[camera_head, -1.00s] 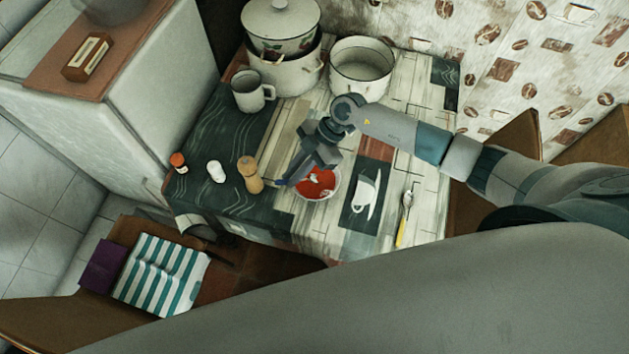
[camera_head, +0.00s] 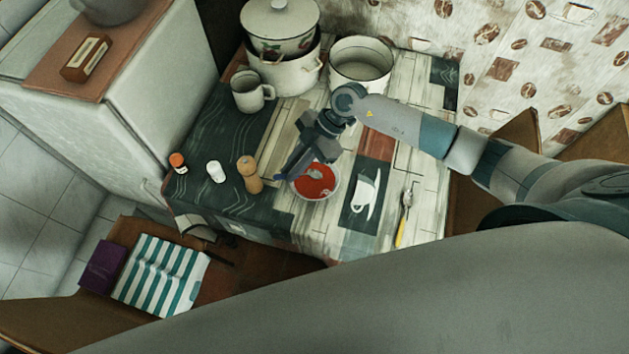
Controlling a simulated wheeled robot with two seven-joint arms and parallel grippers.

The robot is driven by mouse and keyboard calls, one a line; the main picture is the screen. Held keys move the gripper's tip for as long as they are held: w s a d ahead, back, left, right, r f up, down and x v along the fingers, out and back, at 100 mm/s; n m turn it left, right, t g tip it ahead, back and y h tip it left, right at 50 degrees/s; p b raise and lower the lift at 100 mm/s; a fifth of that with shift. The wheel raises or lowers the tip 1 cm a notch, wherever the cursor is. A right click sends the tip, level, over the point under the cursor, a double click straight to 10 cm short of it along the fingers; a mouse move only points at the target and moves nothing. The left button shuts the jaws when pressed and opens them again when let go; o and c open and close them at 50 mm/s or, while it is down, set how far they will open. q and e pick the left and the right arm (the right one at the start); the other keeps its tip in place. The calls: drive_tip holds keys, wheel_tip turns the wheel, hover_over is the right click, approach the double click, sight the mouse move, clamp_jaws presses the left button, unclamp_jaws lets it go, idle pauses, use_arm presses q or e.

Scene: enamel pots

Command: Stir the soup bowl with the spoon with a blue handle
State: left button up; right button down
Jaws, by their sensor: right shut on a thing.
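The soup bowl (camera_head: 331,187), a small white bowl with red soup, stands near the front middle of the table. My right gripper (camera_head: 294,168) reaches down over the bowl's left side and is shut on the spoon with a blue handle. The spoon's metal end (camera_head: 316,175) shows in the red soup; most of its handle is hidden by the gripper, with only a trace of blue at the fingertips. My left gripper is not in view.
A yellow-handled spoon (camera_head: 403,222) lies right of the bowl. A pepper mill (camera_head: 250,175), white shaker (camera_head: 216,171) and small red-capped jar (camera_head: 178,162) stand left. A mug (camera_head: 250,92), stacked pots (camera_head: 283,70) and an open pot (camera_head: 361,66) stand behind.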

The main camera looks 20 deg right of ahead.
drive_tip(key=shift+r, duration=0.1)
idle(0.4)
drive_tip(key=shift+r, duration=1.9)
